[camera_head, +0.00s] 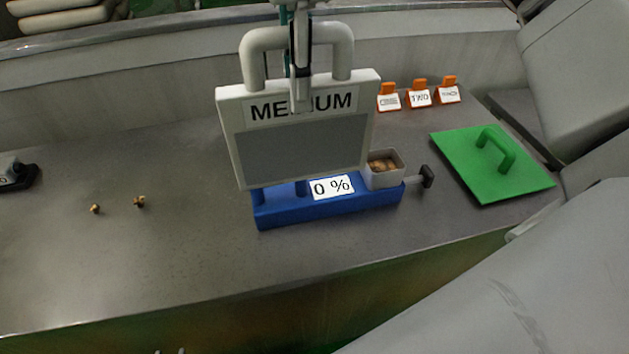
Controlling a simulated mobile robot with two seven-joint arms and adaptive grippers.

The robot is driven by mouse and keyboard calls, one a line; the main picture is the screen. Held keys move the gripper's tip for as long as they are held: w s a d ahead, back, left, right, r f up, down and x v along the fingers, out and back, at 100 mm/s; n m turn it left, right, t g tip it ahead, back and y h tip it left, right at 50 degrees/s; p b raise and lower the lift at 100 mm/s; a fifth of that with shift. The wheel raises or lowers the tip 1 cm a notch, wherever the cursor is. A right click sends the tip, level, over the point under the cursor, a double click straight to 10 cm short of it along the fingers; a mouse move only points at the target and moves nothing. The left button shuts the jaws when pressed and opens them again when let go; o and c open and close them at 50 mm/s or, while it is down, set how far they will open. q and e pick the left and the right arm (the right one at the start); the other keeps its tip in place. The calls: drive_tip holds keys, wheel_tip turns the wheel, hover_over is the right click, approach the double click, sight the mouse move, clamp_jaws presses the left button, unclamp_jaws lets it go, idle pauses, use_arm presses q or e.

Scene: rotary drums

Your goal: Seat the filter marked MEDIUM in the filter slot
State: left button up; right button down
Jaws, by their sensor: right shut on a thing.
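The filter marked MEDIUM (302,148) is a white-framed panel with a grey screen and a thick handle on top. It is upright and slightly tilted in the head view. My right gripper (300,85) comes down from above and is shut on the filter at its handle. The filter's lower edge overlaps the back of a blue base (330,207) with a "0 %" display. I cannot tell whether it touches the base. No filter slot can be made out; the filter hides part of the base. My left gripper is not in view.
A small grey box of brown pieces (386,168) sits at the base's right end, beside a dark knob (427,176). A green plate with a handle (492,160) lies to the right. Orange-clipped tags (419,93) stand behind.

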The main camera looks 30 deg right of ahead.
sight(302, 178)
wheel_tip(302, 178, down, 13)
drive_tip(key=shift+s+f, duration=0.1)
drive_tip(key=shift+f, duration=0.5)
wheel_tip(302, 178, down, 4)
drive_tip(key=shift+r+p, duration=0.2)
drive_tip(key=shift+p, duration=0.1)
drive_tip(key=shift+f, duration=0.1)
drive_tip(key=c, duration=1.8)
unclamp_jaws()
